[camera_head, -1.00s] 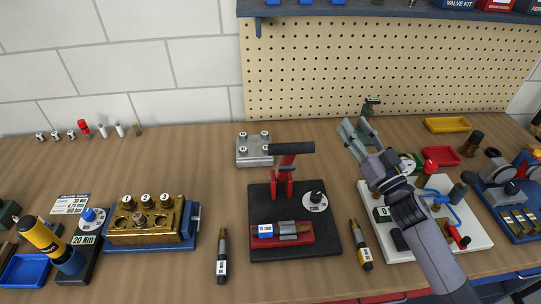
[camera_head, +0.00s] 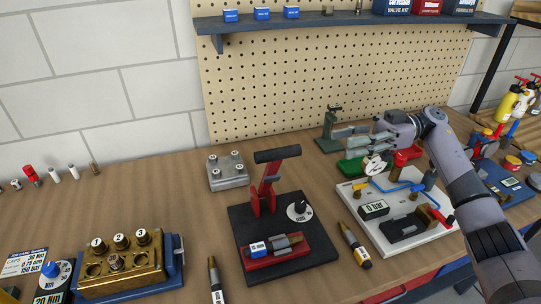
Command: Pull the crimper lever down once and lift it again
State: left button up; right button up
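The crimper stands mid-view on a black base plate (camera_head: 244,222). Its red lever (camera_head: 268,188) stands up and ends in a black crossbar handle (camera_head: 277,154). A tube piece with a blue-and-white label lies in the red cradle (camera_head: 304,246) at the plate's front. My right gripper (camera_head: 340,138) is to the right of the handle and apart from it, with its fingers pointing left. The fingers look spread, with nothing between them. My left gripper is not in view.
A grey block with bolts (camera_head: 228,174) sits behind the crimper. A green stand (camera_head: 331,122) is close behind my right fingers. A white board with blue tubing (camera_head: 440,236) lies below my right wrist. A brass block (camera_head: 118,275) is at left.

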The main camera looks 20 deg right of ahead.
jog(key=p, duration=0.5)
send_near(255, 158)
jog(key=a, duration=0.5)
jog(key=shift+s+a, duration=0.1)
jog(key=shift+a, duration=0.45)
grip_shut()
